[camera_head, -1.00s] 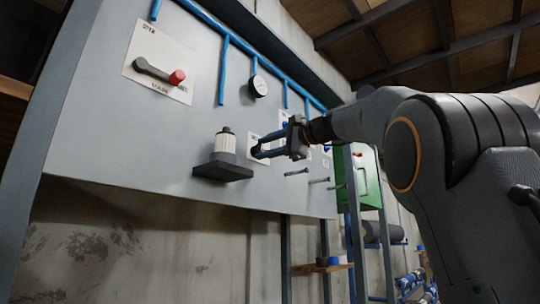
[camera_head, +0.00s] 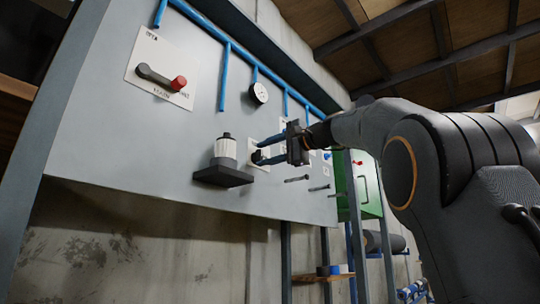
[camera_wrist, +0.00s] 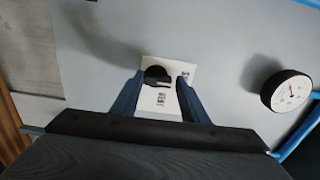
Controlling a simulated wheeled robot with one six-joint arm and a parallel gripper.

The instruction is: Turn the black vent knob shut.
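The black vent knob (camera_wrist: 157,75) sits on a white label plate (camera_wrist: 158,103) on the grey panel, with its bar lying roughly sideways in the wrist view. In the head view the small dark knob (camera_head: 258,156) is partly hidden by my fingers. My gripper (camera_wrist: 160,80) is open, its two blue fingers pointing at the panel, one on each side of the plate. It also shows in the head view (camera_head: 262,150), right in front of the knob. The fingers are apart from each other with nothing visibly held. Whether the fingertips reach the knob's depth is unclear.
A pressure gauge (camera_wrist: 287,90) is right of the knob in the wrist view. A white canister (camera_head: 225,147) stands on a dark shelf (camera_head: 222,175) left of my gripper. Pegs (camera_head: 297,179) stick out below. Blue pipes run above.

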